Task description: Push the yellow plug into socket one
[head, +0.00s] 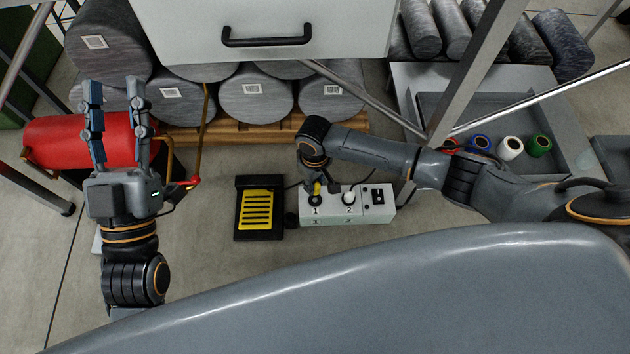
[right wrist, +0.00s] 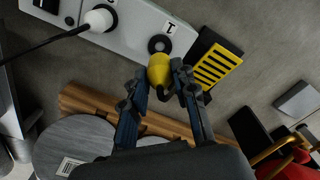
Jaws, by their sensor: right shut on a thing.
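The yellow plug (right wrist: 160,70) is held between the fingers of my right gripper (right wrist: 157,82) in the right wrist view. Socket one (right wrist: 159,44) is a dark round hole in the light grey socket box, beside the label 1. The plug's front end is right by the socket's rim in the picture; I cannot tell whether they touch. My left gripper (head: 115,90) is open and empty, raised over the floor at left.
The grey socket box (head: 331,214) also holds a white plug (head: 349,198) in socket two and a black switch. A black and yellow pedal (head: 259,208) stands just left of it. A red cylinder (head: 70,141) lies at left. Grey rolls on a wooden pallet (head: 240,135) lie behind.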

